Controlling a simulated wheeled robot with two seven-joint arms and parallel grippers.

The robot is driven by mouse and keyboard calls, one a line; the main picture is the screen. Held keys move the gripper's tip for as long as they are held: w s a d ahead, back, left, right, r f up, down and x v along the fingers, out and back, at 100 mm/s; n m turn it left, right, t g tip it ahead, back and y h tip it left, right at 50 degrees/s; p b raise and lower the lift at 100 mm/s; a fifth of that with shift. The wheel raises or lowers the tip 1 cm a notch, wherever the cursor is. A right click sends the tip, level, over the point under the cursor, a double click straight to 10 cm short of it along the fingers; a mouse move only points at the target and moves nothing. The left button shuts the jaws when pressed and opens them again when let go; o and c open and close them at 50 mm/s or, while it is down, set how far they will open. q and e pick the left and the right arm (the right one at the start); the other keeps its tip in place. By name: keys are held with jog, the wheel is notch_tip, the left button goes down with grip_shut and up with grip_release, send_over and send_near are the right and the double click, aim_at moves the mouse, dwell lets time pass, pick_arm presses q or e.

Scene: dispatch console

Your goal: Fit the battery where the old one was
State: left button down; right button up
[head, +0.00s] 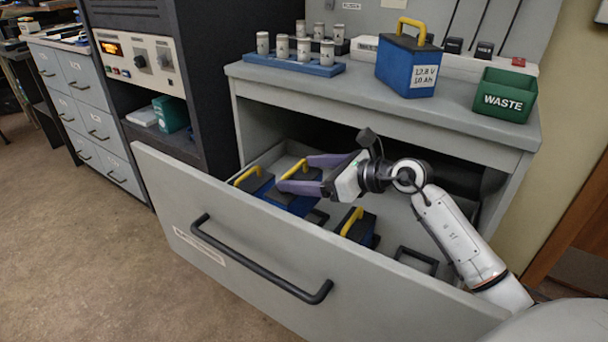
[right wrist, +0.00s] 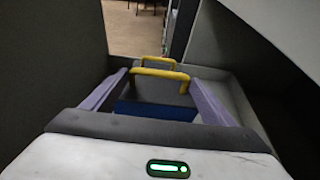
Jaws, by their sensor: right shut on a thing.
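My right gripper (head: 299,172) reaches into the open drawer (head: 232,245) and is shut on the yellow handle of a blue battery with a dark top (head: 289,199). In the right wrist view this handle (right wrist: 160,73) spans between the fingers. Whether the battery's bottom rests in its place is hidden by the drawer front. Another battery (head: 254,182) sits just to its left, and one more (head: 360,226) to its right. A blue battery labelled 12.8 V 10 Ah (head: 408,68) stands upright on the worktop, its yellow handle up. My left gripper is not in view.
Empty dark frames (head: 417,261) show on the drawer floor at the right. The worktop (head: 345,88) overhangs the drawer's back. On it stand a green WASTE bin (head: 505,94) and a blue rack (head: 293,66) with several pale cylinders. The high drawer front lies close to my forearm.

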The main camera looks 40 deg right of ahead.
jog(key=b, duration=0.2)
send_over(305, 216)
jog(key=shift+w+d+f, duration=0.1)
jog(key=shift+w+f, duration=0.05)
jog(key=shift+f, duration=0.65)
jog(key=shift+w+d+f, duration=0.1)
jog(key=shift+w+f, duration=0.05)
jog(key=shift+f, duration=0.6)
jog(key=shift+w+d+f, duration=0.1)
jog(key=shift+w+f, duration=0.05)
jog(key=shift+f, duration=0.65)
jog(key=shift+f, duration=0.6)
jog(key=o, duration=2.1)
jog(key=shift+s+a+f, duration=0.1)
jog(key=shift+f, duration=0.25)
jog(key=shift+r, duration=0.15)
jog(key=v, duration=0.4)
jog(key=p+v, duration=0.1)
jog(key=v, duration=0.3)
jog(key=r+p+v, duration=0.1)
jog(key=v, duration=0.3)
